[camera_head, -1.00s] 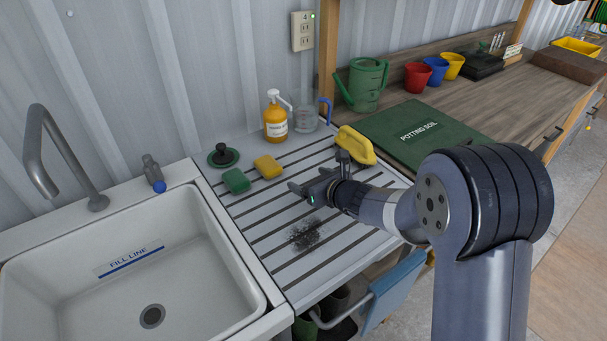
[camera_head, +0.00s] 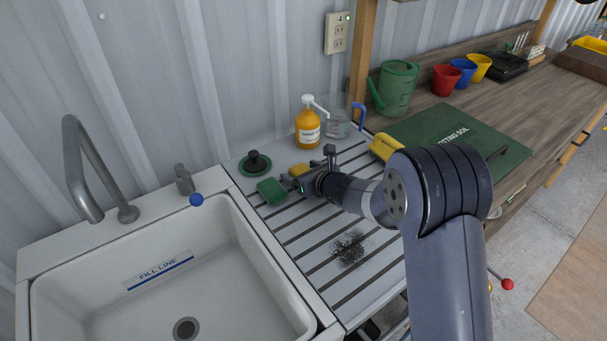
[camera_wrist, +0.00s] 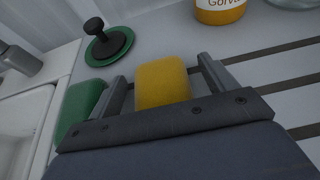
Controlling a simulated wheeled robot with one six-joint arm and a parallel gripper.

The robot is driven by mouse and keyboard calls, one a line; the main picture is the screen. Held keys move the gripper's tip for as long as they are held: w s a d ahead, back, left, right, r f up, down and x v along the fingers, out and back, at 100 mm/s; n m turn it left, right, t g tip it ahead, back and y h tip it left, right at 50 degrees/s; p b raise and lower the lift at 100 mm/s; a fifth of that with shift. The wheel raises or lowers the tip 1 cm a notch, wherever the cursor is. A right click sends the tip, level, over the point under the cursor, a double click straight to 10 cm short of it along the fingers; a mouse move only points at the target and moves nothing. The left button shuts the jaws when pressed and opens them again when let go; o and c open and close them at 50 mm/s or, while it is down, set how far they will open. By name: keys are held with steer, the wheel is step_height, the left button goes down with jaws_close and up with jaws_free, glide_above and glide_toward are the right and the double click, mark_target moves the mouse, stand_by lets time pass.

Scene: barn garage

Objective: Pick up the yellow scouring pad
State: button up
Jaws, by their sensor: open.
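The yellow scouring pad (camera_wrist: 162,82) lies on the slatted drainboard. In the wrist view it sits between the two fingers of my open gripper (camera_wrist: 160,85), with a gap on each side; its near end is hidden by the gripper body. In the head view only part of the yellow pad (camera_head: 299,170) shows behind my gripper (camera_head: 297,184). A green scouring pad (camera_head: 271,190) lies just left of my gripper, and in the wrist view the green pad (camera_wrist: 78,112) is just outside the left finger.
A black-knobbed green plug (camera_head: 255,163) and an orange pump bottle (camera_head: 307,128) stand behind the pads. A clear jug (camera_head: 338,124) and a yellow brush-like item (camera_head: 385,147) are to the right. The sink (camera_head: 170,285) is at left. A dark smudge (camera_head: 348,248) marks the drainboard.

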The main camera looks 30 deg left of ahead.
steer(key=shift+c, duration=0.6)
steer(key=c, duration=0.9)
steer(key=shift+c, duration=0.2)
